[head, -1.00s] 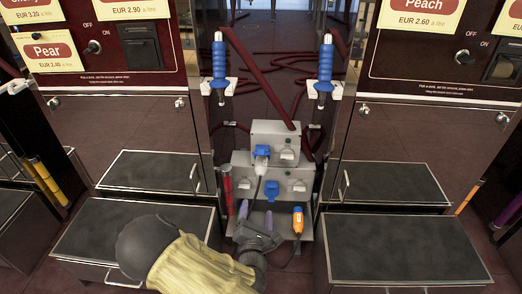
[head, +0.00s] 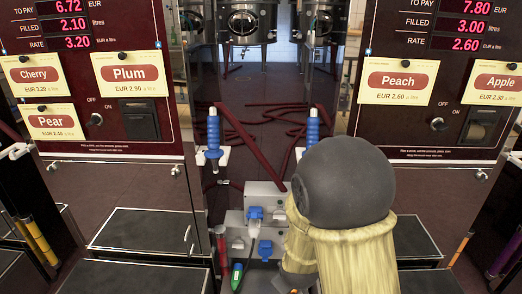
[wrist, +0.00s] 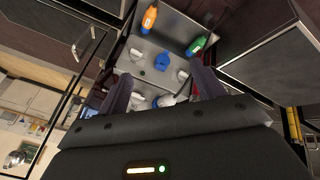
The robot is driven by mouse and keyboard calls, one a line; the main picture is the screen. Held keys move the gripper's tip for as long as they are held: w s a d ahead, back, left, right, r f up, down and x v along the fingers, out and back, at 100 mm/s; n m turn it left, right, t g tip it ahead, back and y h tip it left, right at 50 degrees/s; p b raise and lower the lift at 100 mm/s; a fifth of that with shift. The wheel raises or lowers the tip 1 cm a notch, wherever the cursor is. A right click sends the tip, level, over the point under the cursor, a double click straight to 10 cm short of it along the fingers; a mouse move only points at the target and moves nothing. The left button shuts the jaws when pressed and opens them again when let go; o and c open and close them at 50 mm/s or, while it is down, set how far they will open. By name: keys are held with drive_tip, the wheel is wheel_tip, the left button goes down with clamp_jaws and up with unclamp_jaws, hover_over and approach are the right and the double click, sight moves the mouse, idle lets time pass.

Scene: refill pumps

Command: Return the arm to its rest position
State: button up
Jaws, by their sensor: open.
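My arm rises at the lower right of the head view, its dark round joint and yellow sleeve covering part of the grey socket boxes. My gripper (wrist: 162,90) shows in the wrist view with its two dark fingers wide apart and nothing between them that it grips. Beyond the fingers are the socket boxes with a blue socket cover (wrist: 162,62), an orange connector (wrist: 149,17) and a green connector (wrist: 196,45). In the head view a blue plug (head: 255,213) sits in the upper box and the green connector (head: 237,276) stands lower down. My gripper is hidden there.
Two dispensers, with a Plum label (head: 129,73) at left and a Peach label (head: 396,81) at right, flank the socket boxes. Blue-handled nozzles (head: 213,133) hang on both inner sides. Low dark-topped drawers (head: 140,229) jut out below. Dark red hoses lie on the floor behind.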

drive_tip(key=s+d+r+m+g+p, duration=0.3)
drive_tip(key=s+d+r+m, duration=0.45)
drive_tip(key=s+r, duration=0.35)
wheel_tip(320, 180, up, 38)
drive_tip(key=p, duration=3.8)
drive_tip(key=shift+w+a+r, duration=0.2)
drive_tip(key=shift+w+r, duration=0.05)
drive_tip(key=shift+w, duration=0.15)
